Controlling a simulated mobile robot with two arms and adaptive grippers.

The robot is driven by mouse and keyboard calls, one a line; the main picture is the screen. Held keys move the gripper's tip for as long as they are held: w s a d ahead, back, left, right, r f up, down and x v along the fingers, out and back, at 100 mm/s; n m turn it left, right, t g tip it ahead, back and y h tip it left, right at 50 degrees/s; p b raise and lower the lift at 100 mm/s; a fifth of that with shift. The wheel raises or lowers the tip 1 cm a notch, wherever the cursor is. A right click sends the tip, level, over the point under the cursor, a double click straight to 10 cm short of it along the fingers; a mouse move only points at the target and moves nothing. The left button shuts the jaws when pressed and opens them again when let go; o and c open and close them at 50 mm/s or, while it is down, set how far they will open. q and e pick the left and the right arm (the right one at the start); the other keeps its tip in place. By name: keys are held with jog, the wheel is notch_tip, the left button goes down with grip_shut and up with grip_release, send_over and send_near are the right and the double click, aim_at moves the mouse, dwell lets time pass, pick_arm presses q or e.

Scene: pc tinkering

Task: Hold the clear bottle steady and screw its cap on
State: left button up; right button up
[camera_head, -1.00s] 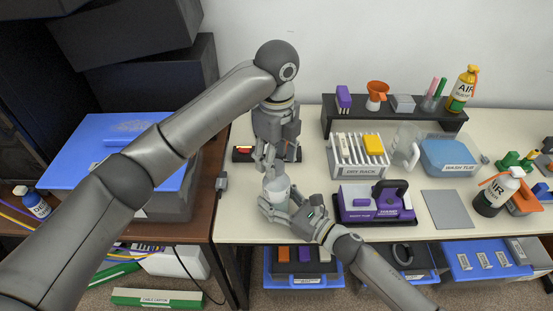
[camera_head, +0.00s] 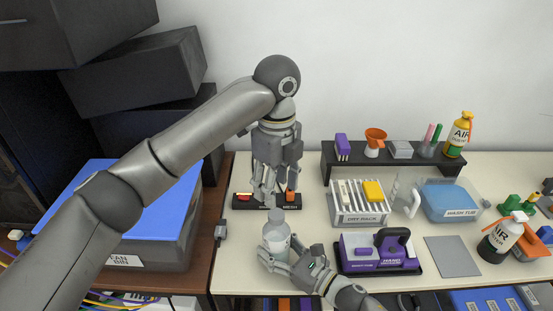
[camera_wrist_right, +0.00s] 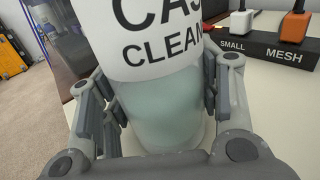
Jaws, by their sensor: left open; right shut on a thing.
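The clear bottle (camera_head: 276,240) stands upright near the front left of the cream table. In the right wrist view the bottle (camera_wrist_right: 165,110) shows a white label reading "CLEAN" and a pale liquid. A small grey cap (camera_head: 279,214) sits on its top; how tightly it is seated I cannot tell. My right gripper (camera_head: 279,260) is shut around the bottle's lower body, with its fingers on both sides in the right wrist view (camera_wrist_right: 160,105). My left gripper (camera_head: 264,197) is open and empty, pointing down just above and behind the cap, apart from it.
Behind the bottle lies a black holder (camera_head: 243,203) with orange pieces, labelled "SMALL" and "MESH" in the wrist view. To the right are a dry rack (camera_head: 362,217), a purple tool in a black tray (camera_head: 412,268) and a wash tub (camera_head: 450,212). A grey mat (camera_head: 452,256) lies bare.

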jog(key=o, duration=1.2)
pick_arm(q)
notch_tip(320, 180, up, 10)
jog(key=shift+r, duration=0.15)
pick_arm(e)
jog(key=v, duration=1.2)
